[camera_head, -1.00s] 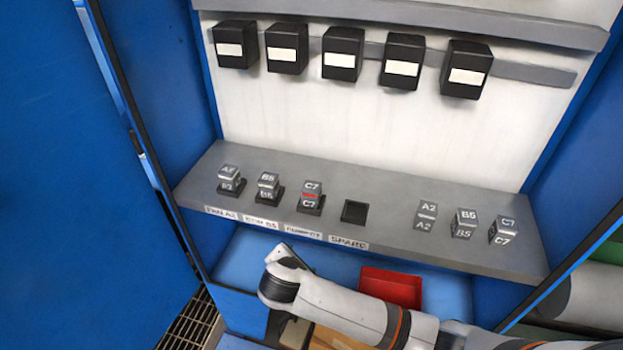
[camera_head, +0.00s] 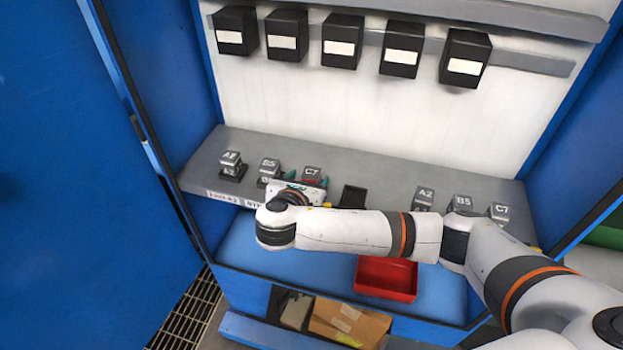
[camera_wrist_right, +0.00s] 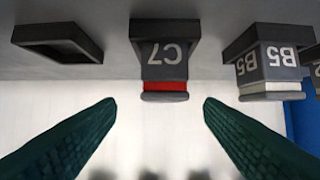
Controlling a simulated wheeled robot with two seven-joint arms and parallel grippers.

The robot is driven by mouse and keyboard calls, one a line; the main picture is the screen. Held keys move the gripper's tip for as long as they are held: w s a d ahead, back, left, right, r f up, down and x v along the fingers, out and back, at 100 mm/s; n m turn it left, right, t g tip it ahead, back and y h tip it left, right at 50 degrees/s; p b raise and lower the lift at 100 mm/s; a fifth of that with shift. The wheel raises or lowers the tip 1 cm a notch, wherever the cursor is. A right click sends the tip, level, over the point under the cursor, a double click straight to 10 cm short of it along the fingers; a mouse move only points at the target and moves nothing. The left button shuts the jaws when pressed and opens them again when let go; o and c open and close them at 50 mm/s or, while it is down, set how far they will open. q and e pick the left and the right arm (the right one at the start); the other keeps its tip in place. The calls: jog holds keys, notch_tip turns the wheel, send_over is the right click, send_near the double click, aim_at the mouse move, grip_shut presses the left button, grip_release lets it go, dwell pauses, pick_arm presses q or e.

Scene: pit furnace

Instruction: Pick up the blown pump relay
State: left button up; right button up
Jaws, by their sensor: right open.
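The blown pump relay (camera_head: 311,174) is a small grey block marked C7 with a red band, in its socket on the grey shelf. It also shows in the right wrist view (camera_wrist_right: 164,62), upside down at the top middle. My right gripper (camera_head: 297,186) is at the shelf front, right at this relay in the head view. In the wrist view its two green fingers (camera_wrist_right: 160,105) are apart, one to each side of the relay, with gaps between. The gripper hides the relay's lower part in the head view. My left gripper is not in view.
Relays B5 (camera_head: 269,167) and A2 (camera_head: 231,161) sit to the left. An empty spare socket (camera_head: 352,197) is on the right. Loose relays A2 (camera_head: 424,197), B5 (camera_head: 462,203) and C7 (camera_head: 499,212) stand farther right. A red tray (camera_head: 386,278) lies below.

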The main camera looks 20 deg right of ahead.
aim_at(312, 171)
jog(key=p+x, duration=0.1)
jog(key=x, duration=0.4)
jog(key=shift+w+a, duration=0.1)
jog(key=shift+a, duration=0.05)
jog(key=c, duration=1.1)
jog(key=shift+r, duration=0.15)
